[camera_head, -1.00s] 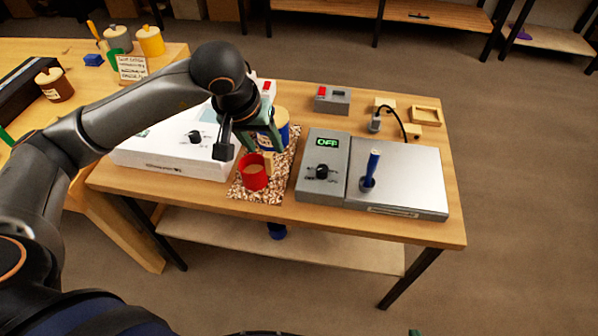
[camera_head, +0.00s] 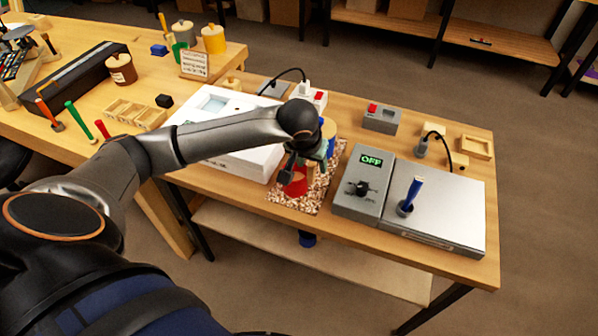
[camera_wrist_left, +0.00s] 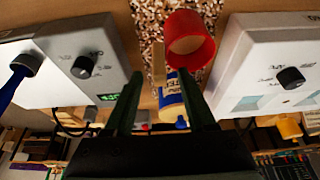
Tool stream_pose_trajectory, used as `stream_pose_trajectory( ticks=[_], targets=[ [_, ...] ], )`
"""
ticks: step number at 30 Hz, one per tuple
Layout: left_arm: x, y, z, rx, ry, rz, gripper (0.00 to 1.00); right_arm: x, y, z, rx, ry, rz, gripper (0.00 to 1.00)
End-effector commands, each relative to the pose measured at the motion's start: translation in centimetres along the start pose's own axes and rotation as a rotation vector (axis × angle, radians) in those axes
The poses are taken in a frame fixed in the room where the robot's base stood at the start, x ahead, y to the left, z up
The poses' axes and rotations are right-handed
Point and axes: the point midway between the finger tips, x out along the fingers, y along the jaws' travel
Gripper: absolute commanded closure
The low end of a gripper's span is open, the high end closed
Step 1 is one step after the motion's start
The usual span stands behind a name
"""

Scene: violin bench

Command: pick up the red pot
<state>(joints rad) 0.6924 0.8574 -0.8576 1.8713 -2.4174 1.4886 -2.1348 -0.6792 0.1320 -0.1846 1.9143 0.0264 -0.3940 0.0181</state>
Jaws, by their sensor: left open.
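The red pot (camera_head: 296,186) stands on a speckled mat (camera_head: 310,203) on the bench, partly hidden by my left gripper (camera_head: 303,172) in the head view. In the left wrist view the red pot (camera_wrist_left: 188,30) is upper right of centre, its open mouth showing. My left gripper (camera_wrist_left: 160,88) is open there, and the pot lies beyond its fingertips, nearer the right finger. I see nothing held. Whether a finger touches the pot I cannot tell. My right gripper is out of view.
A blue and yellow tin (camera_head: 329,132) stands behind the pot. A white box device (camera_head: 240,150) is to the left. Bench space is tight around the mat.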

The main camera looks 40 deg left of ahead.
Motion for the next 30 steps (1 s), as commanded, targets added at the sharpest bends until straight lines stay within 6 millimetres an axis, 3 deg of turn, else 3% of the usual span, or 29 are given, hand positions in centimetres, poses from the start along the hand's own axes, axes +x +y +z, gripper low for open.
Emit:
stream_pose_trajectory(
  ticks=[3,10,25,30],
  targets=[
    [0.99,0.01,0.05,0.000,-0.001,0.001,0.44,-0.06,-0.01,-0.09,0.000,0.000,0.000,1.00],
    [1.13,-0.01,0.00,0.000,0.001,0.000,0.44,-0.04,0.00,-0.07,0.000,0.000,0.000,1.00],
    [1.09,-0.02,0.00,0.000,0.000,0.000,0.99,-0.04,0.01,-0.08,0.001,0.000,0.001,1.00],
    [1.08,-0.02,0.00,0.000,0.000,0.000,1.00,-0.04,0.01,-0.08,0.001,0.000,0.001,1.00]
  ],
)
